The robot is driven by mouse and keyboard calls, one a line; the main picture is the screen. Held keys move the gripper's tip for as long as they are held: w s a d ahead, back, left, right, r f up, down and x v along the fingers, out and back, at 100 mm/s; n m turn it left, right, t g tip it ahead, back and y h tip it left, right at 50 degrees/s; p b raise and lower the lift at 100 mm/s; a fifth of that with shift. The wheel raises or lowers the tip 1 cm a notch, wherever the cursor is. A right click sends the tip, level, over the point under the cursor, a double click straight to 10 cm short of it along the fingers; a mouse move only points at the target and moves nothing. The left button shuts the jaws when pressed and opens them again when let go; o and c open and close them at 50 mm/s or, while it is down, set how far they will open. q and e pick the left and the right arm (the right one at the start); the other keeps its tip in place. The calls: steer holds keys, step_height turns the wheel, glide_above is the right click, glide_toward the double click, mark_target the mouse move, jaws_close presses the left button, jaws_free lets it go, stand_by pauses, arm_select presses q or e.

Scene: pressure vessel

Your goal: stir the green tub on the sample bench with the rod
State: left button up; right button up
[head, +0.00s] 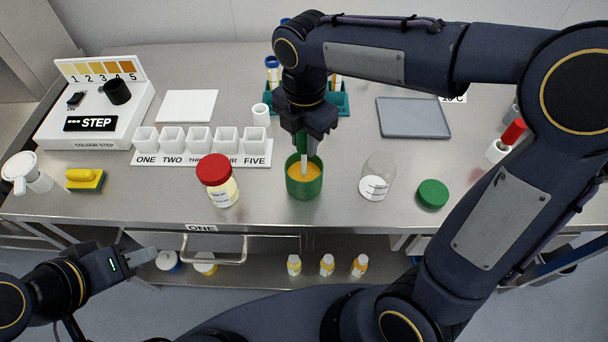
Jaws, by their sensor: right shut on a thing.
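The green tub (304,188) stands open near the front edge of the sample bench (330,213), with orange-yellow contents inside. My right gripper (305,145) is directly above it, pointing down, shut on the pale rod (304,166). The rod's lower end reaches into the tub and its contents; its tip is hidden there. The rod's upper part is hidden by the gripper. My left gripper (146,262) is low at the left, in front of the bench edge, away from the tub; its jaw gap is not clear.
A red-capped jar (219,182) stands left of the tub, a clear glass vessel (376,180) and green lid (432,193) to its right. Behind are the white numbered cup rack (258,158) and a teal tube rack (343,104). A grey tray (413,120) lies at the back right.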

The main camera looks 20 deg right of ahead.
step_height(320, 180, up, 9)
steer(key=p, duration=0.7)
steer(key=shift+r+p, duration=0.15)
steer(key=shift+p, duration=0.2)
